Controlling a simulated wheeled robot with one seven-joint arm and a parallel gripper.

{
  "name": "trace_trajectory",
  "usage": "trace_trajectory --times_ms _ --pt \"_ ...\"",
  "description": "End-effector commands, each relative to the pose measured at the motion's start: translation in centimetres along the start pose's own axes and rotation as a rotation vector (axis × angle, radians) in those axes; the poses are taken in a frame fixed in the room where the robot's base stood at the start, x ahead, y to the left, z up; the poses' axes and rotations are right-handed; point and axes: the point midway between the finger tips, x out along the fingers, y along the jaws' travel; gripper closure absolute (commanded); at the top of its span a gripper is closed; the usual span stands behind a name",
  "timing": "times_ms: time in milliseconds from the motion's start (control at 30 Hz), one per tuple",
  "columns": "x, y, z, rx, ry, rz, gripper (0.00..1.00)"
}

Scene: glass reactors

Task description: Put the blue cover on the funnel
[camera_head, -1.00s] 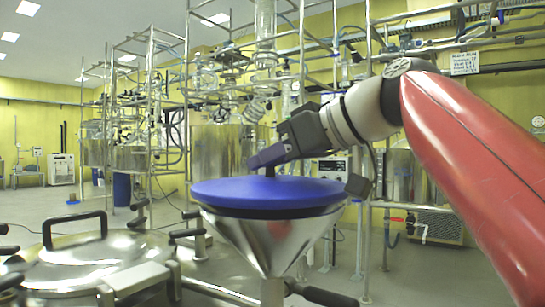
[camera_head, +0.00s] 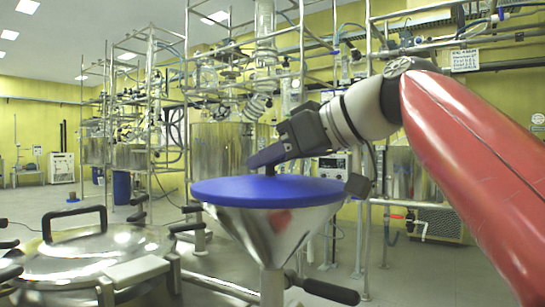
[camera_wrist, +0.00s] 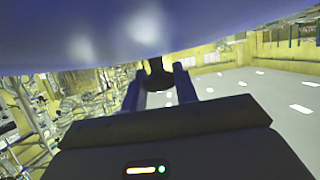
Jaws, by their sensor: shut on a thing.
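The blue cover (camera_head: 268,194) is a wide, flat disc with a small dark knob on top. It lies level over the mouth of the steel funnel (camera_head: 270,235), with its edge at the funnel's rim; no gap shows between them in the head view. My gripper (camera_head: 270,168) is above the cover, shut on its knob. In the wrist view my gripper (camera_wrist: 160,85) has its two blue fingers on either side of the dark knob, and the cover (camera_wrist: 150,35) fills the top of the picture.
A steel vessel lid (camera_head: 90,258) with a black handle is at the lower left. A black-handled valve (camera_head: 325,290) sits beside the funnel's stem. Metal frames with glassware (camera_head: 150,120) and steel tanks stand behind. Open floor (camera_head: 50,205) shows at the left.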

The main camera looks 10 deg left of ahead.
Motion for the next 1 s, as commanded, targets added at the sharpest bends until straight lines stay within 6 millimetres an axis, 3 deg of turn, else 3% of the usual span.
trace_trajectory --times_ms 33,200,567,1000 --pt "0.0 0.0 0.0 -0.001 0.001 0.0 0.67" --pt "0.0 0.0 0.0 -0.001 0.001 0.0 0.45" --pt "-0.7 0.0 0.0 0.0 0.0 0.002 0.45" --pt "-7.3 0.0 -0.1 0.0 0.001 0.003 0.45"
